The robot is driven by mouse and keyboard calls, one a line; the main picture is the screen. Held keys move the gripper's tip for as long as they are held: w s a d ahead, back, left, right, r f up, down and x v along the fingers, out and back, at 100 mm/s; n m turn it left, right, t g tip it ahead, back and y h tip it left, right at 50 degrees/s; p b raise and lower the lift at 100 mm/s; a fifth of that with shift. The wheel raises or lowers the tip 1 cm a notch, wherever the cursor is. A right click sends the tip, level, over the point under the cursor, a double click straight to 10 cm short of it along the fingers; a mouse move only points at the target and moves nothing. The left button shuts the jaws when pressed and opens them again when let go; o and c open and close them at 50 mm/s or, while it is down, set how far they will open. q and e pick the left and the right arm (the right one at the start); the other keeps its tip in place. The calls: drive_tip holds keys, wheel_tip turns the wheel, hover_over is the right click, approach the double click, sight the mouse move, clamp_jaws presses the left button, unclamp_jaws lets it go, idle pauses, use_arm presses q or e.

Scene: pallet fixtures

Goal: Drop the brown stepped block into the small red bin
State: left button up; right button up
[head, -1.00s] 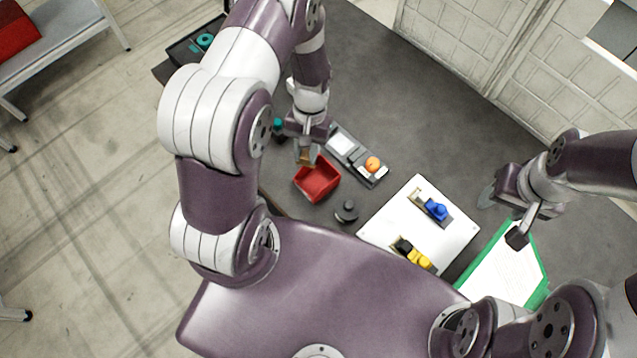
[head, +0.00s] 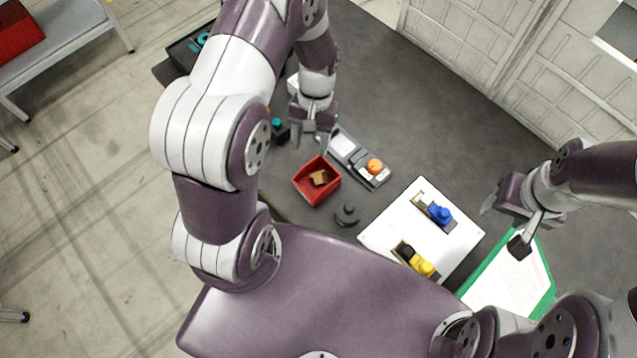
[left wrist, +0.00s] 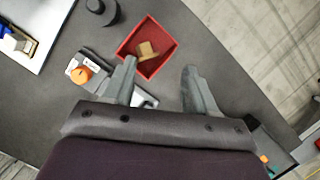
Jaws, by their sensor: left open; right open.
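The brown stepped block (head: 319,178) lies inside the small red bin (head: 304,192) on the dark table. In the left wrist view the block (left wrist: 147,50) also sits within the walls of the red bin (left wrist: 163,65). My left gripper (head: 309,142) is open and empty, just beyond the bin in the head view. In the left wrist view its two fingers (left wrist: 160,72) are spread apart with nothing between them. My right gripper (head: 502,228) is open and empty at the right, near the green-edged board.
A grey tray (head: 347,157) with an orange knob (head: 375,166) lies right of the bin. A dark round weight (head: 347,213) stands near it. A white board (head: 385,232) holds blue and yellow fixtures. A green-edged sheet (head: 512,275) lies at right. The table's back is clear.

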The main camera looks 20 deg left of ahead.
use_arm(q)
drive_tip(key=v, duration=0.8)
use_arm(e)
drive_tip(key=shift+f, duration=0.3)
use_arm(q)
drive_tip(key=shift+r, duration=0.15)
use_arm(e)
drive_tip(key=shift+s, duration=0.1)
